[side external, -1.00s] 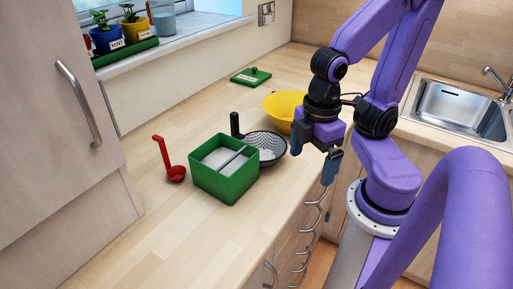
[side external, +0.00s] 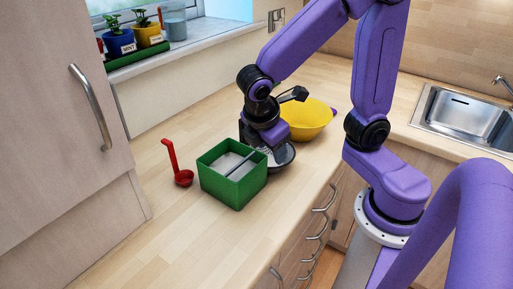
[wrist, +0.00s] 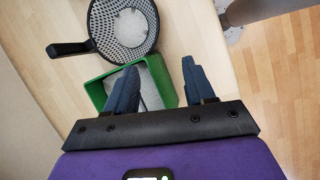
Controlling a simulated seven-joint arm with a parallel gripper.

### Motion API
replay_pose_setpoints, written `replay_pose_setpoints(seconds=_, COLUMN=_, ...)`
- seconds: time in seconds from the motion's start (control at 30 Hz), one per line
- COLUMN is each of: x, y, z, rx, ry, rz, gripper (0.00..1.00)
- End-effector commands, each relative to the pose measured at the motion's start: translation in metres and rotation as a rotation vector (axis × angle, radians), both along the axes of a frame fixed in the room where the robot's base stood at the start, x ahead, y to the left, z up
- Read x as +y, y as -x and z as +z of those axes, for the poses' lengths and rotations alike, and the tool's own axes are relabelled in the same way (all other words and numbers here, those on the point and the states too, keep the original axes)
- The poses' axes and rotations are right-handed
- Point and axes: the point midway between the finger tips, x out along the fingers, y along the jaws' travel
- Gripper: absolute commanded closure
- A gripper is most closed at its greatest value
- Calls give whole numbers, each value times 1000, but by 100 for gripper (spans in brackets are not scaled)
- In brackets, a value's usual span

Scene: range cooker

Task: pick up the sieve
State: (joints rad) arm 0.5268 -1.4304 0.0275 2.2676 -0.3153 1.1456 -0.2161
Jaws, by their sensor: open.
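My gripper (wrist: 162,78) is open, with blue fingers and nothing held. In the wrist view the fingers are over the green box and apart from the sieve. In the side view my gripper (side external: 262,148) hangs above the sieve and box area; its fingertips are hard to make out.
The divided green box (side external: 232,190) stands right beside the sieve. A red ladle (side external: 182,177) is left of the box. A yellow bowl (side external: 308,120) is behind the sieve.

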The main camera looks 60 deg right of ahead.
Motion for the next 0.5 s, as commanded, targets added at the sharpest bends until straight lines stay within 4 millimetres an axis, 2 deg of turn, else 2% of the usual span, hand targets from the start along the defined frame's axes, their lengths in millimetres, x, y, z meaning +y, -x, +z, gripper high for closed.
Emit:
replay_pose_setpoints(seconds=0.03, x=1, y=-14, z=-1, rx=9, ry=52, rz=16, gripper=46)
replay_pose_setpoints(seconds=0.2, x=-1, y=-57, z=-1, rx=47, ry=225, rz=72, gripper=46)
replay_pose_setpoints(seconds=0.5, x=-9, y=-123, z=-1, rx=156, ry=518, rz=148, gripper=46)
